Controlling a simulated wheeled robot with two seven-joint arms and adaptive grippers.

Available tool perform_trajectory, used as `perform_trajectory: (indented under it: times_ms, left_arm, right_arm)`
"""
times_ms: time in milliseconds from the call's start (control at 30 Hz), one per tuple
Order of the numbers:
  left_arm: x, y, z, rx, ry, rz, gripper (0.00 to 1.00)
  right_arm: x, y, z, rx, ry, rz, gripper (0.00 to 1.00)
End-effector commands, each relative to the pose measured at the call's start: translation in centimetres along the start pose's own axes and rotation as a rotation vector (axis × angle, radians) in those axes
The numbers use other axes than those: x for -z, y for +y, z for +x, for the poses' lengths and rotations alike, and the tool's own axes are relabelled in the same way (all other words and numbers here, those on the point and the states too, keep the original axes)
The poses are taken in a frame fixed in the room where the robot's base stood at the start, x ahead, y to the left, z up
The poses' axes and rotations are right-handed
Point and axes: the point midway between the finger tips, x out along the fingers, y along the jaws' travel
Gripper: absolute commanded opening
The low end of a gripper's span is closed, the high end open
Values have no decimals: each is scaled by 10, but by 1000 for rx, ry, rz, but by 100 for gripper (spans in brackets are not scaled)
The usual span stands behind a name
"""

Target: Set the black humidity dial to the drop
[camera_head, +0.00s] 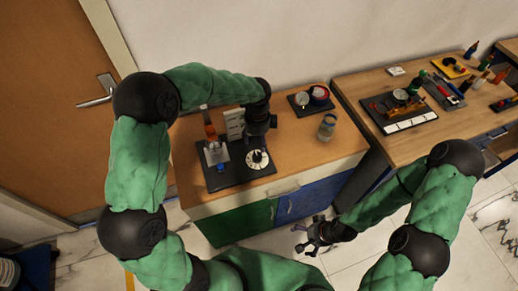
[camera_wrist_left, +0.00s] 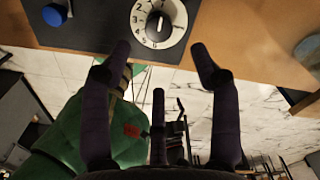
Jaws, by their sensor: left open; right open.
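The humidity dial (camera_head: 257,159) is a white numbered ring around a black knob, on a dark base plate (camera_head: 235,177) near the table's front edge. In the left wrist view the dial (camera_wrist_left: 158,20) shows at the top, its light pointer line roughly upright in the picture. I cannot make out a drop mark. My left gripper (camera_head: 258,138) is over the dial's back side in the head view; in the left wrist view its open fingers (camera_wrist_left: 163,55) are spread, with nothing between them. My right gripper (camera_head: 312,236) is open and empty, low in front of the cabinet.
A blue knob (camera_wrist_left: 55,14) sits on the same plate. An orange-topped item (camera_head: 210,131) and a white card (camera_head: 234,124) stand behind. A glass jar (camera_head: 327,127) and a dark tray with round gauges (camera_head: 310,100) lie right. Another workbench (camera_head: 450,125) holds several tools.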

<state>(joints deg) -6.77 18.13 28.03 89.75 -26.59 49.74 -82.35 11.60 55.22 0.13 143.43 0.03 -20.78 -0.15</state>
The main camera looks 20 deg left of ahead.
Motion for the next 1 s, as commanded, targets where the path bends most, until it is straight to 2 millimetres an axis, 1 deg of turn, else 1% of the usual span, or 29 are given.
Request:
perform_trajectory:
  times_ms: [33,300,500,600,700,967,1000]
  left_arm:
    - [0,1,9,-4,1,0,62]
    - [0,1,58,-3,2,-1,62]
    - [0,0,84,-1,1,0,62]
    - [1,0,92,-1,2,-1,62]
    - [0,0,96,0,2,-2,62]
    - [0,0,96,1,2,-2,62]
    - [0,0,96,1,2,-2,59]
  right_arm:
    - [0,1,2,0,-1,0,100]
    - [0,4,10,0,0,0,100]
    - [0,5,14,0,0,0,100]
    - [0,5,15,0,0,0,100]
    - [0,6,16,0,0,0,100]
    - [0,6,15,0,0,0,100]
    - [0,6,15,0,0,0,100]
